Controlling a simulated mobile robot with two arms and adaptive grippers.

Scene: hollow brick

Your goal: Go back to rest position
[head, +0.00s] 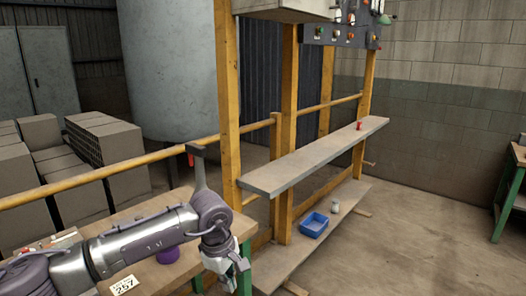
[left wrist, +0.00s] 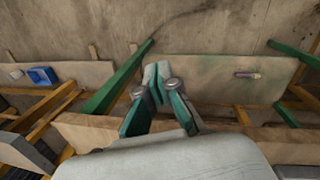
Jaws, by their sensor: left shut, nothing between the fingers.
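My left arm comes in from the left in the head view, over a wooden workbench (head: 140,215). Its gripper (head: 226,276) hangs at the bench's right end, pointing down, with the fingertips hard to make out there. In the left wrist view the two green-and-grey fingers of this gripper (left wrist: 157,72) come together at the tips, shut with nothing between them. My right gripper is in neither view.
A blue bin (head: 314,224) and a pale can (head: 335,206) stand on the low board. A red item (head: 359,125) sits on the long shelf (head: 315,158). Yellow posts (head: 227,90) rise close by.

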